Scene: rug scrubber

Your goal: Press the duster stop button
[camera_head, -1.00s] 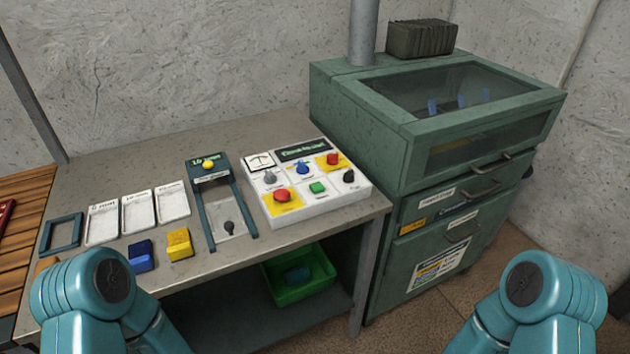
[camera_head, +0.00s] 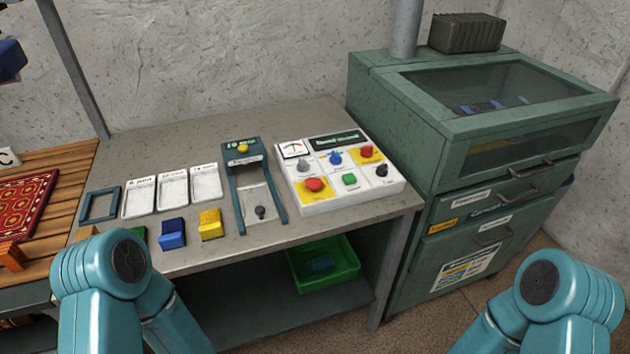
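A white control panel (camera_head: 335,202) sits at the right end of the grey table. It carries two red buttons on yellow patches, one front left (camera_head: 314,185) and one back right (camera_head: 367,151). The labels are too small to read, so I cannot tell which button is the duster stop. Only my teal arm links show at the lower left and lower right; both grippers are out of view, and nothing touches the panel.
A green cabinet (camera_head: 450,160) with a glass-topped box stands right of the table (camera_head: 300,115). A timer frame (camera_head: 241,154), white trays and coloured blocks lie left of the panel. A green bin (camera_head: 350,285) is below. A red rug (camera_head: 22,205) lies on slats at left.

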